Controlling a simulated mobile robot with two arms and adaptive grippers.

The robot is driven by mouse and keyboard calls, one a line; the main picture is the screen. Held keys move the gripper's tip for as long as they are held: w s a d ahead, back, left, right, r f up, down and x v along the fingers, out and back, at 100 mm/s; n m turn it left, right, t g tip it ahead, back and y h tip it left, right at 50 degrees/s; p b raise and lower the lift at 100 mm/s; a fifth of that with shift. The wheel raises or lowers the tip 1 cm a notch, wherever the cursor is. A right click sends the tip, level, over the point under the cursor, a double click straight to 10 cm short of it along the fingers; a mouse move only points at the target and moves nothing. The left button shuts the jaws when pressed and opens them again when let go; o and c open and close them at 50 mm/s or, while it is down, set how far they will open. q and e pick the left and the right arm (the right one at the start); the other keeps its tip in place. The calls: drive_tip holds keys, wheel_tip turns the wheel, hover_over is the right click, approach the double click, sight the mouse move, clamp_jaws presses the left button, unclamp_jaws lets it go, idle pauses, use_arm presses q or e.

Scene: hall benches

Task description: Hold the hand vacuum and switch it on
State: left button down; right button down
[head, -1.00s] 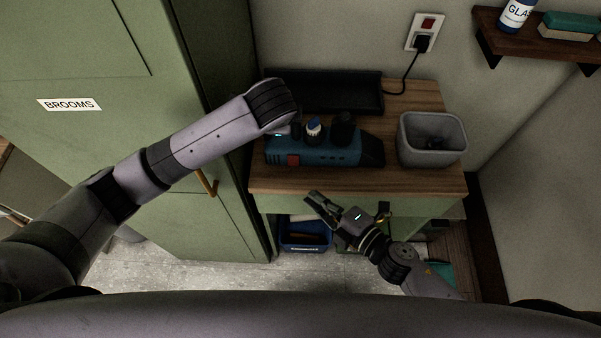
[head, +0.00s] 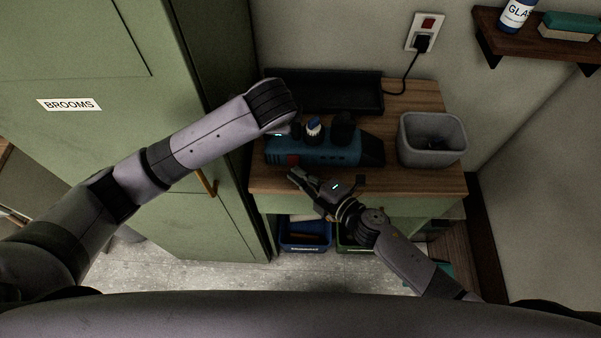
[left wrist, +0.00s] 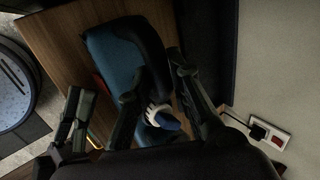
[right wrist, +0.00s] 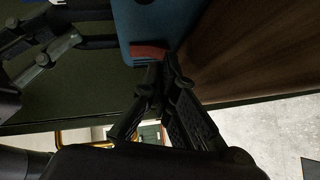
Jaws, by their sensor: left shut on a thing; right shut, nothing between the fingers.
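The hand vacuum (head: 345,151) is a blue body with a black nose, on the wooden bench top (head: 412,181). A red switch (head: 292,160) is at its left end. My left gripper (left wrist: 160,100) is shut on the vacuum from above; my own wrist hides the grip in the head view. A part with a white and blue top (head: 314,127) stands up there. My right gripper (head: 294,174) is shut and empty at the bench's front edge, just before the red switch. In the right wrist view its tips (right wrist: 165,68) are close under the switch (right wrist: 150,52); contact is unclear.
A grey bin (head: 405,150) stands to the right on the bench, a black tray (head: 345,92) behind. A cord runs to a wall socket (head: 425,32). Blue (head: 305,246) and green bins sit below. A green cabinet (head: 150,225) is close on the left.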

drive_tip(key=shift+w+f, duration=0.5)
drive_tip(key=shift+f, duration=0.05)
drive_tip(key=shift+s, duration=0.45)
drive_tip(key=s+d, duration=0.7)
drive_tip(key=s, duration=0.3)
drive_tip(key=shift+f, duration=0.2)
drive_tip(key=shift+s, duration=0.1)
use_arm(q)
drive_tip(key=c, duration=1.4)
unclamp_jaws()
